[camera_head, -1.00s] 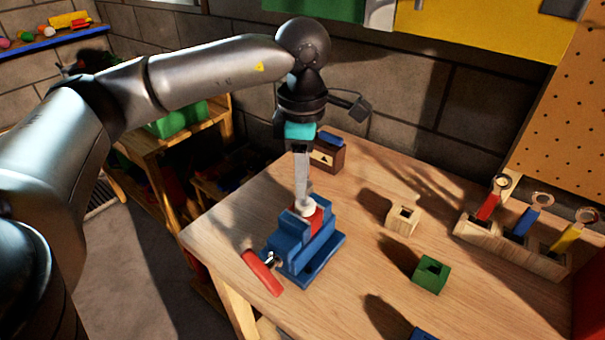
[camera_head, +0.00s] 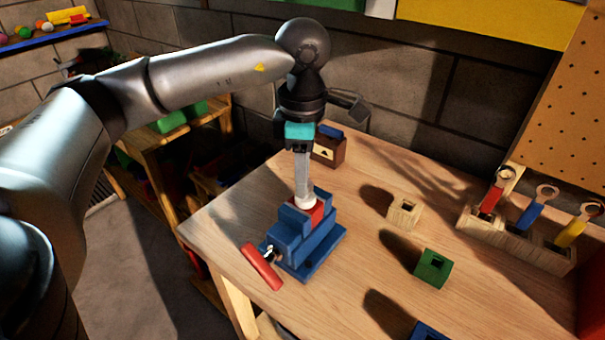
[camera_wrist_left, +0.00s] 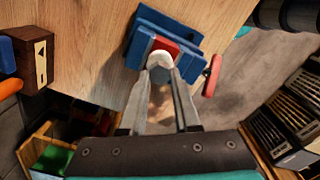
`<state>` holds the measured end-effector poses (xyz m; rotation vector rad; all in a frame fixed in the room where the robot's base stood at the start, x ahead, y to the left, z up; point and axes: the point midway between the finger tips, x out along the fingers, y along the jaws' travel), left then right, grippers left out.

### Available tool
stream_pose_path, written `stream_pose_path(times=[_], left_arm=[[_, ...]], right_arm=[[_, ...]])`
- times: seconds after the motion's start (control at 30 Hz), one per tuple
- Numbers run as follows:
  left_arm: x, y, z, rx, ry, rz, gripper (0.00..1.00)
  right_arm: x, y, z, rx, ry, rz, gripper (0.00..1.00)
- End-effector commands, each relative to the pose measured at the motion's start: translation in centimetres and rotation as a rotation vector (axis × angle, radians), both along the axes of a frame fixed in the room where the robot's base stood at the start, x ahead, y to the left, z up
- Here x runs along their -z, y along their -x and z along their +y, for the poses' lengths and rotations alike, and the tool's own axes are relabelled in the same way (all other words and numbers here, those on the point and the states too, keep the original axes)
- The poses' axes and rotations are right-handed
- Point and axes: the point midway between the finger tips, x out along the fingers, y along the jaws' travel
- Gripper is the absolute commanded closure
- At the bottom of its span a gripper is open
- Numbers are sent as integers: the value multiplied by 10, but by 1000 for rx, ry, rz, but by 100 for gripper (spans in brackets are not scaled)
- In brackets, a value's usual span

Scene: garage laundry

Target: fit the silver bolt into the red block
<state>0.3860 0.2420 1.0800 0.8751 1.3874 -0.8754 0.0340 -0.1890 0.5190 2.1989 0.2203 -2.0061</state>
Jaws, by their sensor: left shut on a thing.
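The red block (camera_head: 318,211) sits clamped between the jaws of the blue vise (camera_head: 318,252) near the left edge of the workbench. My left gripper (camera_head: 304,198) points down over it, fingers shut on the round head of the silver bolt (camera_head: 305,203). In the left wrist view the bolt head (camera_wrist_left: 160,61) shows between the fingertips, right at the edge of the red block (camera_wrist_left: 166,44). The bolt's shank and the hole are hidden, so I cannot tell how deep it sits. My right gripper is not in view.
A red vise handle (camera_head: 261,266) sticks out at the bench's front edge. A wooden block (camera_head: 404,213) and a green block (camera_head: 432,267) stand to the right. A wooden rack (camera_head: 515,243) holds coloured-handled tools. A small brown box (camera_head: 328,151) stands behind the gripper.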

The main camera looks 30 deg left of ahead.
Motion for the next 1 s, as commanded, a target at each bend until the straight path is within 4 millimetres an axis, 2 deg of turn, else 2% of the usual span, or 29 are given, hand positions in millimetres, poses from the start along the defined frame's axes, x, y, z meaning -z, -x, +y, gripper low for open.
stream_pose_path(times=[0.3, 0.6, 0.63, 0.9, 1.0], left_arm=[[11, 0, 0, 0, 1, 0, 100], [11, 0, 0, 0, 1, 0, 100], [11, 0, 0, 0, 1, 0, 66], [11, 0, 0, 0, 1, 0, 36], [11, 0, 0, 0, 0, 0, 35]], right_arm=[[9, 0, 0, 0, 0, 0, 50], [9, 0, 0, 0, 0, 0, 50], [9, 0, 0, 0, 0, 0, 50], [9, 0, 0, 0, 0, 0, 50], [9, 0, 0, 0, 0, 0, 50]])
